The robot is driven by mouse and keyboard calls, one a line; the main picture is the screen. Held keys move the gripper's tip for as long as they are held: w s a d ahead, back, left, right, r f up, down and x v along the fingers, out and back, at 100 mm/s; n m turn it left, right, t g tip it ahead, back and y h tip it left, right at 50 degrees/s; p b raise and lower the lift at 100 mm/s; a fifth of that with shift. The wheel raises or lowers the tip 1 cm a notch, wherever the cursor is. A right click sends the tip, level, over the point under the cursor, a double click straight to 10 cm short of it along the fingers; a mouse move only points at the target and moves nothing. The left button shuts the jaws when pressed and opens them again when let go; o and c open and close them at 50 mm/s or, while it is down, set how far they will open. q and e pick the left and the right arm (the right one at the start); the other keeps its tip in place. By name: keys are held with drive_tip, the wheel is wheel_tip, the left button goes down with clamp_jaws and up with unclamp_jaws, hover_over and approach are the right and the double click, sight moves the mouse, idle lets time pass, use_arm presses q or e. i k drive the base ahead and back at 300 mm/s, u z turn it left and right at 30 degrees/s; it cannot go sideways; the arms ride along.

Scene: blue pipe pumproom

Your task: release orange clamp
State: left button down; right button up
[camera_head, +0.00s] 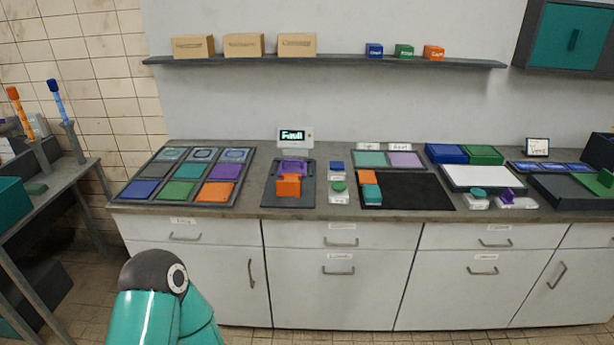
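An orange block-like piece (288,187), which looks like the orange clamp, sits on a dark grey board (270,199) on the counter, left of centre. A purple piece (293,167) lies directly behind it on the same board. They look touching, but I cannot tell whether the orange piece is shut on anything. A small display (293,136) reading what looks like "Fault" stands behind the board. Neither of my grippers is in view. Only a teal and dark grey link of my own arm shows at the lower left, below the counter.
Left of the board is a tray (133,196) of coloured squares. Right are a blue button (337,166), a green button (339,187) and a black mat (420,203) with orange and teal blocks. A shelf (335,62) with boxes hangs above. The counter's front edge (240,211) is clear.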

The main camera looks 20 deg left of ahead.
sight(290, 187)
drive_tip(key=z, duration=0.1)
drive_tip(key=i, duration=1)
drive_tip(key=u, duration=0.1)
